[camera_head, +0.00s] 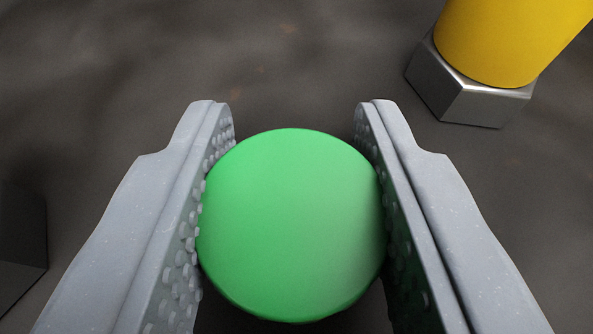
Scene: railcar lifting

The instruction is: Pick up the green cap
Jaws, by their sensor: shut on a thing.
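The green cap (290,225) is round with a smooth top and sits in the middle of the view, between the two fingers of my gripper (293,215). The grey fingers have studded inner pads, and both pads touch the sides of the cap. My gripper is shut on the cap. The underside of the cap is hidden, so I cannot tell whether it rests on something or hangs clear.
A yellow cylinder (505,40) stands on a metal hex base (468,98) at the upper right, apart from my gripper. A dark block (20,245) shows at the left edge. The brown-grey floor (290,60) ahead is clear.

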